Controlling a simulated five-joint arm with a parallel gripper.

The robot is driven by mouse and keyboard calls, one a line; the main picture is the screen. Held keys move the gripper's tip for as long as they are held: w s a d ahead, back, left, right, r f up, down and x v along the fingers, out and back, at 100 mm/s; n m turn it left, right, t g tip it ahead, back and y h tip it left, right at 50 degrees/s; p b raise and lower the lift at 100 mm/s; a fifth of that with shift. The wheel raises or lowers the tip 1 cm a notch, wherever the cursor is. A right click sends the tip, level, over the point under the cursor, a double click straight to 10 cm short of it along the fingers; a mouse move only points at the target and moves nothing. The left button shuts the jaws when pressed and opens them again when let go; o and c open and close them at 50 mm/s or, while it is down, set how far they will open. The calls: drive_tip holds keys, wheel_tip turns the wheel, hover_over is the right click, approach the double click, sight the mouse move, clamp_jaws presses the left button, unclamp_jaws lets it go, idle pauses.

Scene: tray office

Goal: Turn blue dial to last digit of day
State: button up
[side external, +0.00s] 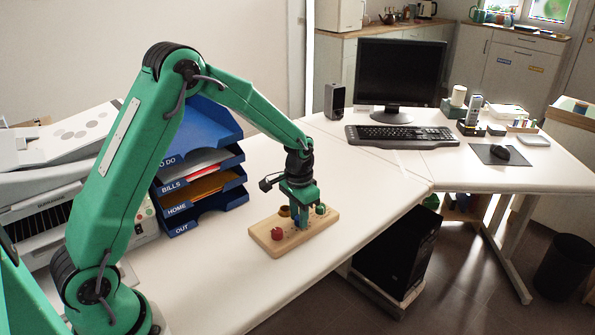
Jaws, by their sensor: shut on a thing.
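A light wooden board (261,238) with coloured dials lies on the white desk, near its front edge. A red dial (277,234) sits at the board's left front, a green dial (320,209) at its right, and a brownish-yellow dial (284,211) at the back. My gripper (297,216) points down over the middle of the board and is shut on the blue dial (295,221), of which only a little shows between the fingers. The dial's pointer and any digits around it are hidden or too small to read. No day display is readable here.
A blue letter tray stack (208,198) stands left of the board, beside a printer (45,205). A monitor (399,72), keyboard (402,137), speaker (335,101) and phone (473,112) stand farther back. The desk right of the board is clear up to its edge.

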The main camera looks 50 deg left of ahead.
sight(298, 218)
drive_tip(key=m, duration=0.6)
drive_tip(key=shift+a+m, duration=0.1)
drive_tip(key=shift+m, duration=0.3)
drive_tip(key=o, duration=1)
drive_tip(key=shift+r, duration=0.15)
wheel_tip(298, 218, up, 7)
drive_tip(key=shift+s+r, duration=0.1)
drive_tip(key=shift+r, duration=0.15)
